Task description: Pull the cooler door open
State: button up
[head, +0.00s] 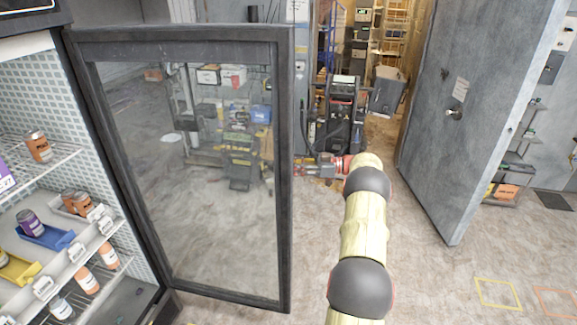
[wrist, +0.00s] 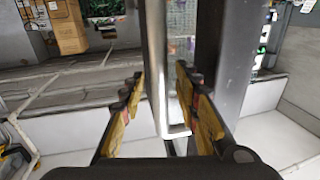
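The cooler door (head: 284,170) is a glass pane in a dark frame. In the head view it stands swung out from the cooler (head: 75,60), whose shelves show at the left. My gripper (head: 303,165) is beside the door's free edge, on its right. In the wrist view, the two yellow-and-dark fingers of my gripper (wrist: 160,80) are apart, with a pale upright door handle (wrist: 154,50) between them. I see no clear grip on it. The dark door frame (wrist: 235,60) is right of the handle. The handle is not distinct in the head view.
Cans stand on the cooler shelves (head: 60,160). A grey door (head: 440,130) stands open at the right. A cart with black equipment (head: 340,115) is behind my gripper. The floor (head: 420,275) right of my arm is clear.

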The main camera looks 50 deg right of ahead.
jog(key=v, duration=1.2)
dwell(0.3)
